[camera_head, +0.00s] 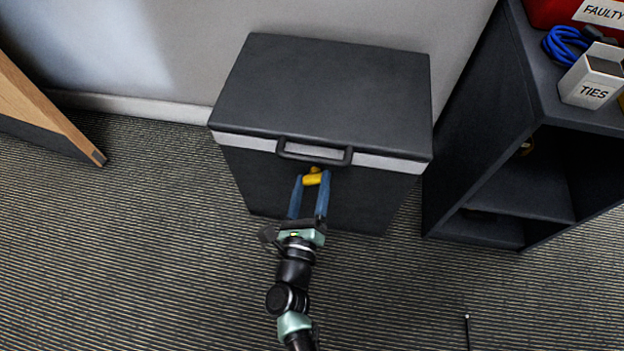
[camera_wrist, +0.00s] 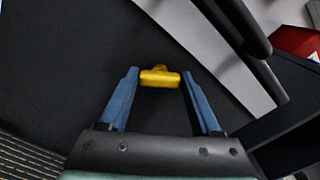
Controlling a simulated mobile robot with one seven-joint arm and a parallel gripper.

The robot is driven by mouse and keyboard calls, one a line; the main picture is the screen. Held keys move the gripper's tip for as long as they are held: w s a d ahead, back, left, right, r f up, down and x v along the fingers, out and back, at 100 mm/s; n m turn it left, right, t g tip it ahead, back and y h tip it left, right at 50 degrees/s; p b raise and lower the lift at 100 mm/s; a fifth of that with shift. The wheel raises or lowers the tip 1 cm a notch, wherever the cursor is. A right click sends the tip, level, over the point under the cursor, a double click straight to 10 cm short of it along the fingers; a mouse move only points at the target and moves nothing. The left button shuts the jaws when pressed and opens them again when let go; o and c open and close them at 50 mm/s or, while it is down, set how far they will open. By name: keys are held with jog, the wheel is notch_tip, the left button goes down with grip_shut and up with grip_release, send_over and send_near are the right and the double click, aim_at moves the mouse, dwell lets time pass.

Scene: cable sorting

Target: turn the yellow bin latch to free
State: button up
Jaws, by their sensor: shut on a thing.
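The yellow latch (camera_head: 313,178) is on the upper front of the dark bin (camera_head: 330,90), just below the lid's black handle (camera_head: 314,152). In the wrist view the latch (camera_wrist: 160,77) shows as a short yellow bar with a small knob above it. My gripper (camera_head: 312,184) has its two blue fingers on either side of the bar. In the wrist view my gripper (camera_wrist: 160,80) is shut on the latch, with the fingertips at the bar's two ends. The bin's lid is closed.
A dark shelf unit (camera_head: 480,130) stands close to the bin's right side. On it are a white TIES box (camera_head: 592,80), a blue cable (camera_head: 566,44) and a red FAULTY bin (camera_head: 560,12). A wooden panel (camera_head: 45,105) is at the left. The carpet (camera_head: 140,250) in front is mostly clear.

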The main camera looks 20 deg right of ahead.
jog(key=n+p, duration=0.2)
jog(key=n, duration=0.3)
jog(key=shift+r+n, duration=0.1)
jog(key=shift+n, duration=0.2)
jog(key=n+p, duration=0.2)
jog(key=n, duration=0.3)
jog(key=shift+n, duration=0.3)
jog(key=o, duration=1.4)
jog(key=p+v, duration=0.4)
jog(key=v, duration=0.9)
jog(key=shift+a, duration=0.1)
jog(key=shift+w, duration=0.1)
